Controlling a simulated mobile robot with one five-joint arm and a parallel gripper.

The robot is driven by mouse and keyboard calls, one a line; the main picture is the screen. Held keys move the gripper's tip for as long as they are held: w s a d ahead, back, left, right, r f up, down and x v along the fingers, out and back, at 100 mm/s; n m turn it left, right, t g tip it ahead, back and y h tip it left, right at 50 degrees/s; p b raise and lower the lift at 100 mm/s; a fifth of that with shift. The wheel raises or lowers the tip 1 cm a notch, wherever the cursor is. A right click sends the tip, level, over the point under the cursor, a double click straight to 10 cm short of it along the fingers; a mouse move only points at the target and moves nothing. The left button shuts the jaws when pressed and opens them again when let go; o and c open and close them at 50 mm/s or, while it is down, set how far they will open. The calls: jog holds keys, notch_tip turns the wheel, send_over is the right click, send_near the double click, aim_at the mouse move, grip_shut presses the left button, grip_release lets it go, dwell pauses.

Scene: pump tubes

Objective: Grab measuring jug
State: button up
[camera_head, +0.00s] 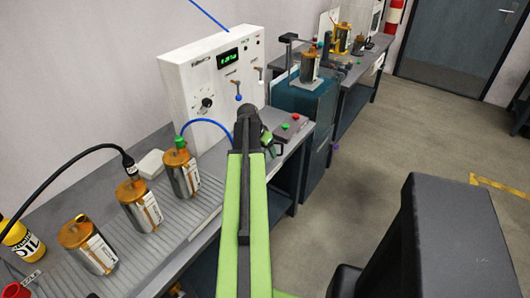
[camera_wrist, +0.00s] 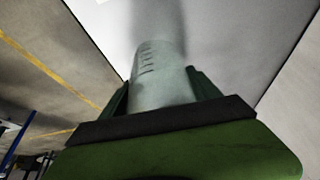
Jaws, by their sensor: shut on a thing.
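The measuring jug (camera_wrist: 158,72) is a pale translucent cylinder with dark graduation marks, seen large in the wrist view. My gripper (camera_wrist: 163,92) is shut on it, with one dark green finger on each side. In the head view my gripper (camera_head: 266,143) is at the far end of my green arm, in front of the white control panel. The arm hides most of the gripper there, and I cannot make out the jug in that view.
Several metal canisters with copper tops (camera_head: 140,205) stand on the ribbed grey bench at left. The white panel (camera_head: 212,82) has a green display. A blue hose (camera_head: 208,124) runs near my gripper. A teal cabinet (camera_head: 305,100) stands beyond. The floor (camera_head: 350,165) at right is open.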

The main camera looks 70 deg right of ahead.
jog(key=c, duration=0.5)
jog(key=shift+r+p, duration=0.3)
jog(key=r+p, duration=0.4)
jog(key=shift+s+a+r+p, duration=0.15)
jog(key=shift+s+r+p, duration=0.1)
jog(key=shift+r+p, duration=0.1)
jog(key=s+a+r+p, duration=0.1)
jog(key=s+r+p, duration=0.1)
jog(key=s, duration=0.1)
jog(key=s+a+r+p, duration=0.1)
jog(key=s, duration=0.3)
jog(key=s+a+r+p, duration=0.1)
jog(key=s+r+p, duration=0.1)
jog(key=s, duration=0.1)
jog(key=shift+s+r+p, duration=0.35)
